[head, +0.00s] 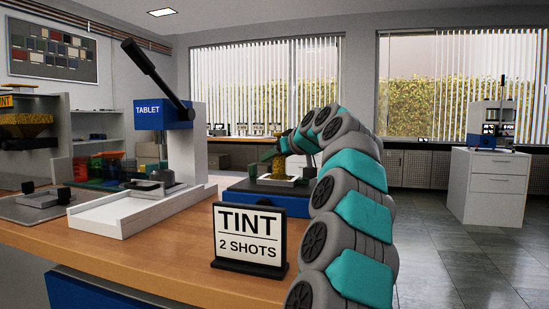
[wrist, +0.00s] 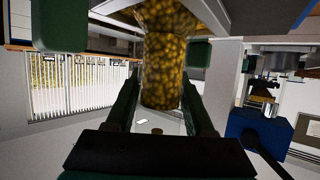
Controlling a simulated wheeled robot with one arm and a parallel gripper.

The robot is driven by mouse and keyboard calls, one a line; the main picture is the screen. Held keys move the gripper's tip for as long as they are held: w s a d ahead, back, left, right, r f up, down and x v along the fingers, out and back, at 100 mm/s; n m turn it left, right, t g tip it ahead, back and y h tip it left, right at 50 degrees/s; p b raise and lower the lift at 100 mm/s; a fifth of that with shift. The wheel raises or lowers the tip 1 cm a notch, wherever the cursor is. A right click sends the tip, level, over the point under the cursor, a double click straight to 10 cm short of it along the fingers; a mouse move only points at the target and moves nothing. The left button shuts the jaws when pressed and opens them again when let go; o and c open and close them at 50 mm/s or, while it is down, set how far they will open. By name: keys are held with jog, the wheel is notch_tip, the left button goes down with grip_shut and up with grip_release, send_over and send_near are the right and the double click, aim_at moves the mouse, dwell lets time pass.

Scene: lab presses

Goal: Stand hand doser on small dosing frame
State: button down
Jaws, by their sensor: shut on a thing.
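The hand doser, a clear upright body filled with yellow-brown grains (head: 279,167), is held in my gripper (head: 272,151) at the back right of the bench. In the wrist view, the doser (wrist: 162,72) sits between my two dark green fingers, and my gripper (wrist: 160,100) is shut on it. A blue base with a dark top (head: 262,203) and a pale square piece on it (head: 291,184) lies right under the doser; this looks like the small dosing frame. The doser's lower end is close to the pale piece. I cannot tell whether they touch.
A "TINT 2 SHOTS" sign (head: 250,237) stands at the bench's front edge. A white tray (head: 112,222) and a blue "TABLET" press (head: 160,114) stand to the left. A grain hopper (head: 24,128) is at far left. A white cabinet (head: 488,188) stands off right.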

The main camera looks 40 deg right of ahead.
jog(key=shift+f, duration=0.35)
jog(key=shift+c, duration=1)
grip_release()
jog(key=shift+b+v, duration=0.5)
jog(key=shift+v, duration=3.4)
